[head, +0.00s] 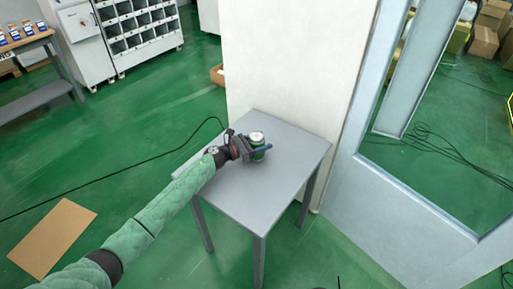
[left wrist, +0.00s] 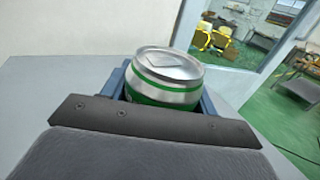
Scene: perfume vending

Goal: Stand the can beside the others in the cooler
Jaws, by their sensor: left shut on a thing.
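A green and silver can (head: 257,139) stands upright at the small grey table (head: 290,165) in the head view. My left gripper (head: 260,150) reaches in from the left and is shut on the can, with its fingers on both sides of it. In the left wrist view the can (left wrist: 166,78) shows its silver lid and green band between the blue fingers; its lower part is hidden by the gripper body. I cannot tell whether its base touches the table. No cooler and no other cans are recognisable. My right gripper is not in view.
A white wall panel (head: 290,60) stands right behind the table, and a grey-framed opening (head: 350,180) is to its right. A cardboard sheet (head: 53,238) lies on the green floor at left. A black cable (head: 100,181) crosses the floor. The rest of the tabletop is clear.

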